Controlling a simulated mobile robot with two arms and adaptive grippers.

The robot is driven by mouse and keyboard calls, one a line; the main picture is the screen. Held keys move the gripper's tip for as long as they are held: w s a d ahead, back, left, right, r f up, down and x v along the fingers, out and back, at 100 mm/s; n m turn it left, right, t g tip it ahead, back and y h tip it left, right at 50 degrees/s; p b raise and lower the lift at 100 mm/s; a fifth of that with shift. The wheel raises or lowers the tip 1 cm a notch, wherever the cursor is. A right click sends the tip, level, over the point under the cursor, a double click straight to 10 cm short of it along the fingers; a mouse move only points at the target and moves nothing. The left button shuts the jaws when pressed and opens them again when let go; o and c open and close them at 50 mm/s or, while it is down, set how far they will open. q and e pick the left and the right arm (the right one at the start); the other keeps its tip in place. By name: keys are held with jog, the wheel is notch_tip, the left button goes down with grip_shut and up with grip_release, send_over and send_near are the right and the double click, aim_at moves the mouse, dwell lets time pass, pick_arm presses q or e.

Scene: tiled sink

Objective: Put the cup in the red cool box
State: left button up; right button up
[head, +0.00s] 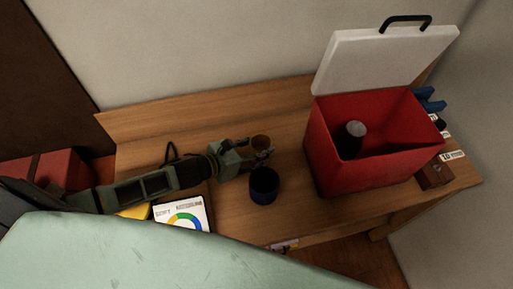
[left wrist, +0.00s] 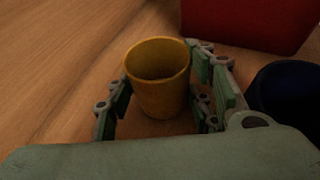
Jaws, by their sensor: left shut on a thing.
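The cup (head: 261,142) is a small yellow-brown cup, upright at the middle of the wooden table. My left gripper (head: 258,152) is shut on it. In the left wrist view the cup (left wrist: 158,80) stands between the two fingers (left wrist: 162,100), with its open rim facing up. I cannot tell whether its base still touches the table. The red cool box (head: 325,165) stands to the right, its white lid (head: 385,62) raised at the back. A dark cylinder with a pale top (head: 352,138) stands inside it. My right gripper is not in view.
A dark blue cup (head: 264,188) stands close in front of my left gripper. A tablet or sheet with a coloured ring (head: 183,216) lies at the front left. A small wooden block (head: 434,174) sits right of the cool box. The table's back left is clear.

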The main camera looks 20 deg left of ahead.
pick_arm(q)
jog(key=shift+f, duration=0.1)
jog(key=o, duration=0.7)
jog(key=shift+f, duration=0.1)
jog(key=o, duration=0.4)
jog(key=shift+o, duration=0.2)
